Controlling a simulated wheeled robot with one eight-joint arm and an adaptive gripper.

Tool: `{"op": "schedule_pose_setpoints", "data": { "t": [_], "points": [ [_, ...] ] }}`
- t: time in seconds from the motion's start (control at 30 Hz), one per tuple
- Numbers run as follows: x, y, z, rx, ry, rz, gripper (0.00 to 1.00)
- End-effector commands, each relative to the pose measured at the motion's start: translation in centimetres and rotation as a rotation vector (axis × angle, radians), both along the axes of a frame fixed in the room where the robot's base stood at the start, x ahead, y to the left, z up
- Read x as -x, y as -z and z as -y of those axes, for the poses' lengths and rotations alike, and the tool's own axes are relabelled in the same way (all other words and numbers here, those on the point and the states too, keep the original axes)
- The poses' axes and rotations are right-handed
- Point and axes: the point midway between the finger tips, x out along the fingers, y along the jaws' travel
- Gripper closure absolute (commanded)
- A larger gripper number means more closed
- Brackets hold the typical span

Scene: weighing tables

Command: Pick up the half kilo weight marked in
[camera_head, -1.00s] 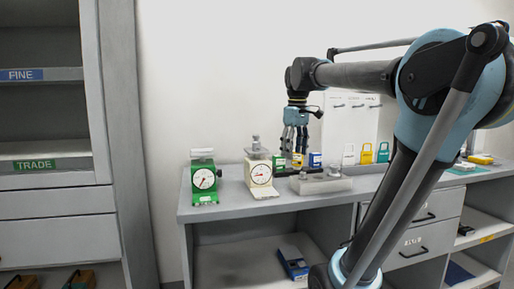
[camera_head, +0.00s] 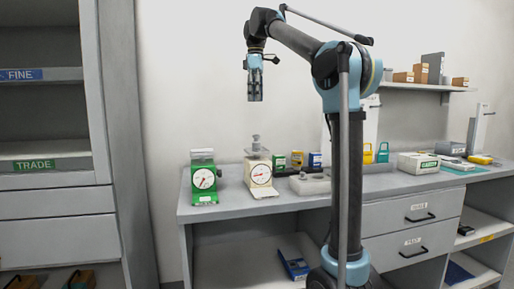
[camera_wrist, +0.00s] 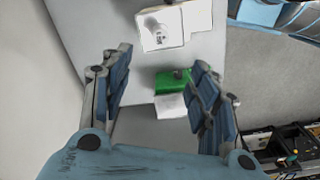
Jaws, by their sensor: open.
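A grey metal weight (camera_head: 256,143) stands on the pan of the cream dial scale (camera_head: 260,174); in the wrist view the weight (camera_wrist: 155,27) shows from above on that scale (camera_wrist: 185,38). Any marking on it is too small to read. More small grey weights (camera_head: 303,175) show at a pale block (camera_head: 318,186) right of the cream scale. My gripper (camera_head: 255,98) hangs in the air, well above the scales, pointing down. In the wrist view its fingers (camera_wrist: 160,92) are apart with nothing held between them; the green scale (camera_wrist: 172,80) shows below in the gap.
A green dial scale (camera_head: 204,184) stands left of the cream one on the grey bench (camera_head: 225,210). A wall shelf (camera_head: 410,87) is at right. A cabinet (camera_head: 55,240) stands left. The air around my gripper is clear.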

Motion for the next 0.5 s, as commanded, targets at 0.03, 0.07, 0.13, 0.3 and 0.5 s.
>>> {"op": "schedule_pose_setpoints", "data": {
  "t": [0.03,0.07,0.13,0.3,0.5],
  "points": [
    [0.0,0.6,0.0,0.000,-0.001,0.000,0.45],
    [0.0,1.0,0.0,0.000,-0.001,0.000,0.45],
    [0.1,2.0,0.0,0.000,0.000,0.000,0.45],
    [0.1,4.7,0.1,0.000,0.001,0.000,0.45],
    [0.1,7.9,0.1,0.000,0.001,0.000,0.45]
  ]
}}
